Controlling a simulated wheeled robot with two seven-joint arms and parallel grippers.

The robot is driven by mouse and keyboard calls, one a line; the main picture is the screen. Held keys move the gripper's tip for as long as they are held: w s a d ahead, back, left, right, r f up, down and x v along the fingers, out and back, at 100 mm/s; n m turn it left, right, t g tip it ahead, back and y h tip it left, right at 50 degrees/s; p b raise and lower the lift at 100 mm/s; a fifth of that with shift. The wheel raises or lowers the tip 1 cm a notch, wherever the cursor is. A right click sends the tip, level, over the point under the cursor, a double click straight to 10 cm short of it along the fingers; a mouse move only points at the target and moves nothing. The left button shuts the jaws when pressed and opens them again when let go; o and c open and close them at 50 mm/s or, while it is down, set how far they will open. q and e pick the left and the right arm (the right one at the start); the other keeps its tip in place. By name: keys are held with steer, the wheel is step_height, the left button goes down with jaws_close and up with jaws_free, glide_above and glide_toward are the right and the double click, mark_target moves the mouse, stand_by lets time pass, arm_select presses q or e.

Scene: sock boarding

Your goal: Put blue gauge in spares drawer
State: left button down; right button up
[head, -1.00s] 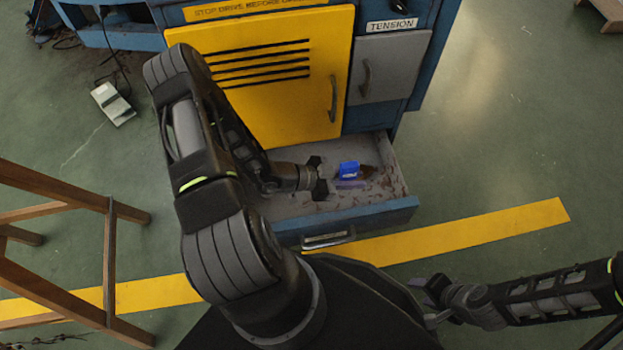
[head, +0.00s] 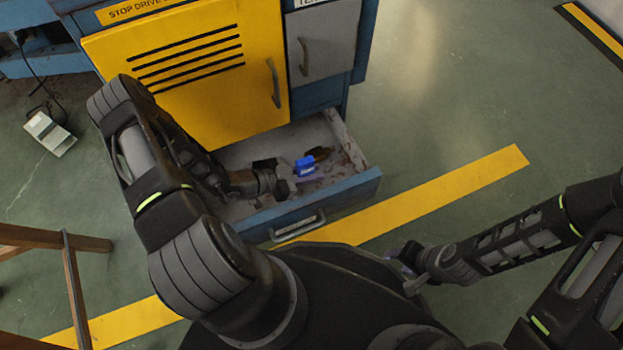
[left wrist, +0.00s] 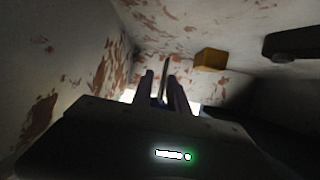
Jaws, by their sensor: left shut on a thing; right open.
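The blue gauge (head: 305,165) is inside the open drawer (head: 325,205) under the yellow door in the head view. My left gripper (head: 276,178) reaches into the drawer with its jaws shut on the gauge. In the left wrist view, the fingertips (left wrist: 163,90) close around a thin plate seen edge-on. The gauge's blue face is not visible there, and I cannot tell whether it touches the drawer floor. My right gripper (head: 408,262) is open, outside the drawer at the lower right.
A brown item (head: 320,153) lies in the drawer beyond the gauge; the left wrist view shows an ochre block (left wrist: 210,60) and a dark object (left wrist: 289,42). The yellow door (head: 200,75) stands above the drawer. A wooden frame (head: 72,285) is at lower left.

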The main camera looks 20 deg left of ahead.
mark_target(312, 186)
arm_select(q)
steer(key=shift+f+b, duration=1)
steer(key=shift+f, duration=0.85)
steer(key=shift+f, duration=0.15)
steer(key=c, duration=1.3)
jaws_free()
steer(key=shift+a+r, duration=0.1)
steer(key=shift+r, duration=0.1)
steer(key=p+v, duration=0.3)
steer(key=v, duration=0.8)
steer(key=shift+s+a+r+p, duration=0.15)
steer(key=shift+s+r+p, duration=0.05)
steer(key=shift+s+p, duration=0.15)
